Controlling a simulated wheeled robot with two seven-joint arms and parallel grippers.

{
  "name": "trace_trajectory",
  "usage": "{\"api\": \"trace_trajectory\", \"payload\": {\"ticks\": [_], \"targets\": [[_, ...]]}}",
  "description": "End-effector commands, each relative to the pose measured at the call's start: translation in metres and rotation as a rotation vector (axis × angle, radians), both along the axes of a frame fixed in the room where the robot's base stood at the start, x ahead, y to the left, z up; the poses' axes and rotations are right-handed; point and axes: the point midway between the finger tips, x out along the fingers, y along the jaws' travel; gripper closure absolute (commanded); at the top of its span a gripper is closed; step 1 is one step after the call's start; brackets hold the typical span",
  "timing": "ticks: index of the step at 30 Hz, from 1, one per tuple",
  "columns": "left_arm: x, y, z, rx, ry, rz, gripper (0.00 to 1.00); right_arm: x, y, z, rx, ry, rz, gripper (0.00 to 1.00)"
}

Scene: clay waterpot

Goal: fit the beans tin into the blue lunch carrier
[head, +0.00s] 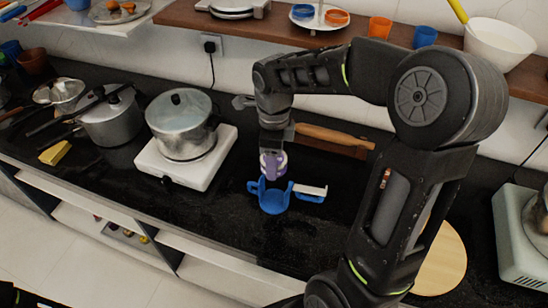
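The blue lunch carrier (273,201) stands on the dark counter in the middle of the head view. A blue part with a pale top (309,192) sticks out at its right side. My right gripper (272,154) points down above the carrier. It is shut on a small lavender and white tin, which I take to be the beans tin (273,166). The tin is upright over the carrier's opening; its lower end is close to the rim, and I cannot tell whether it is inside. My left gripper is not in view.
A steel pot (181,124) on a white hotplate (184,167) stands to the left. A rolling pin (335,136) lies behind on the right. A round wooden board (441,262) is partly behind my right arm. The counter in front of the carrier is clear.

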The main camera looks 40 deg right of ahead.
Motion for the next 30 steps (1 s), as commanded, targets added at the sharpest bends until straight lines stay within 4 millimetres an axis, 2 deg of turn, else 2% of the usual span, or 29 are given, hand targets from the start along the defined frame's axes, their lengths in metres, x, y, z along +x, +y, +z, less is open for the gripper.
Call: {"api": "trace_trajectory", "payload": {"ticks": [14, 30], "targets": [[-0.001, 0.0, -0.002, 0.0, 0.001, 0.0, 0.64, 0.0, 0.0, -0.002, 0.0, 0.0, 0.001, 0.92], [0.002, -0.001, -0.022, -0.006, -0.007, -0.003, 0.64, -0.001, 0.0, -0.039, 0.001, 0.001, 0.0, 0.92]]}}
